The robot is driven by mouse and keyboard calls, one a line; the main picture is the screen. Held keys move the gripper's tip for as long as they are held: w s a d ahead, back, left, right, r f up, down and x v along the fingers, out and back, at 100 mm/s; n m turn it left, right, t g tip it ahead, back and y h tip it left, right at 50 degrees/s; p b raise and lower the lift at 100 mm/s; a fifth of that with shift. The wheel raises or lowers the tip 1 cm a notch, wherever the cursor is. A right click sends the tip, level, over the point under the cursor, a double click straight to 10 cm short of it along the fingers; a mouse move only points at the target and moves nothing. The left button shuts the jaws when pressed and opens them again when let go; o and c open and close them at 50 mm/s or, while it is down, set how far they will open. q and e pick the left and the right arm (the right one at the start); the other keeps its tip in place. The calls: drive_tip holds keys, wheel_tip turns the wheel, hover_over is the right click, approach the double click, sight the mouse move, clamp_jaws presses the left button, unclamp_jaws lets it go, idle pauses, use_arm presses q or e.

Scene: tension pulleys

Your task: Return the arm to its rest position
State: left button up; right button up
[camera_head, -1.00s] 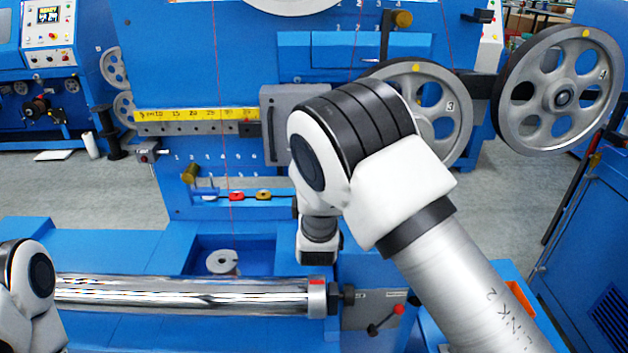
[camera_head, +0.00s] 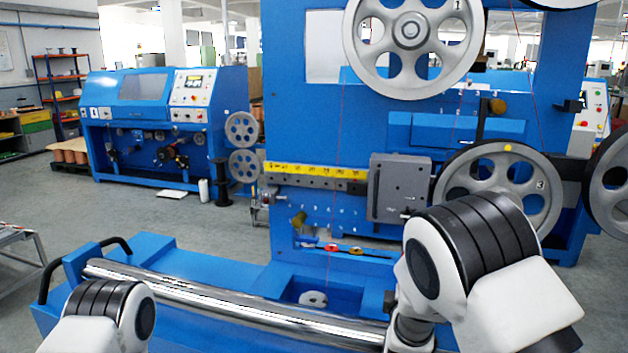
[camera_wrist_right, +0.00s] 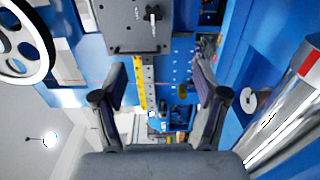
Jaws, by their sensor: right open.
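My right arm (camera_head: 470,265) comes in from the lower right of the head view, in front of the blue machine's lower right part. Its gripper is hidden below the frame or behind the arm there. In the right wrist view my right gripper (camera_wrist_right: 161,75) is open, its two dark fingers spread with nothing between them. The machine's grey block and yellow scale show beyond the fingers. My left arm (camera_head: 105,310) shows only as a white and black joint at the lower left of the head view. Its gripper is out of view.
The blue machine (camera_head: 300,130) carries spoked pulleys (camera_head: 411,36), a yellow scale (camera_head: 315,171) and a grey block (camera_head: 399,187). A shiny steel roller (camera_head: 230,305) lies across its front, close to both arms. Thin red wires run vertically. Open floor (camera_head: 130,215) lies at the left.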

drive_tip(key=s+d+f+g, duration=0.2)
drive_tip(key=d+f, duration=0.2)
drive_tip(key=f, duration=0.5)
drive_tip(key=s+d+f+m+g+y, duration=0.1)
drive_tip(key=s+d+f+g, duration=0.15)
drive_tip(key=s+f, duration=0.6)
drive_tip(key=s+d+f+m+g+y, duration=0.1)
drive_tip(key=s+f+g, duration=0.3)
drive_tip(key=s+f, duration=0.5)
use_arm(q)
drive_tip(key=shift+w, duration=0.3)
use_arm(e)
drive_tip(key=s+a+f+m+g+y, duration=0.1)
drive_tip(key=s+f+m+g, duration=0.1)
drive_tip(key=s, duration=0.6)
drive_tip(key=s+a+f+m+g+y, duration=0.1)
drive_tip(key=s+f+m+g, duration=0.1)
drive_tip(key=s+m+g, duration=0.2)
drive_tip(key=s+a+f+m+g+y, duration=0.1)
drive_tip(key=s+f+m+g, duration=0.1)
drive_tip(key=s+m, duration=0.5)
drive_tip(key=s+g, duration=0.1)
drive_tip(key=s, duration=0.4)
drive_tip(key=shift+s+f, duration=0.35)
